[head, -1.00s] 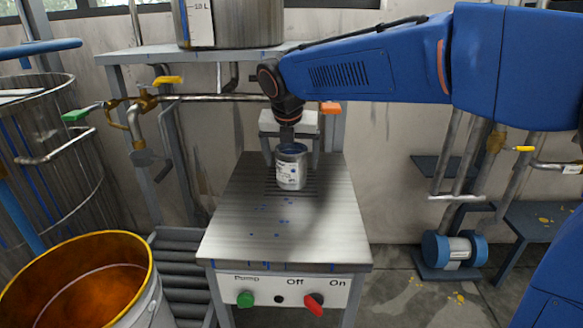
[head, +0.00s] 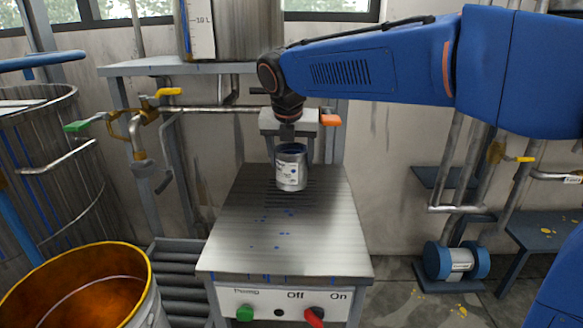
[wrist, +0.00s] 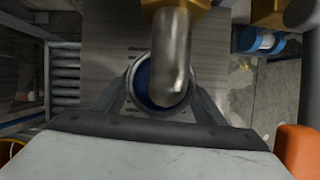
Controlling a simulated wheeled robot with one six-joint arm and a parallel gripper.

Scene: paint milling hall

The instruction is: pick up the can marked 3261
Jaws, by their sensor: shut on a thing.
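A small metal can (head: 291,172) with a white label and a dark blue inside is upright over the back part of the ribbed metal table (head: 285,245). The label's print is too small to read, so I cannot tell its number. My gripper (head: 291,160) is shut on the can from above, one finger on each side. In the wrist view the can's round rim (wrist: 133,82) shows between my fingers, partly hidden behind a metal pipe. The can seems slightly above the table, but the gap is hard to judge.
A yellow-rimmed bucket of orange liquid (head: 152,315) stands front left. Valves with yellow (head: 168,91) and orange (head: 330,120) handles and piping run behind the table. A large tank (head: 235,30) sits on a shelf above. The table's front is clear.

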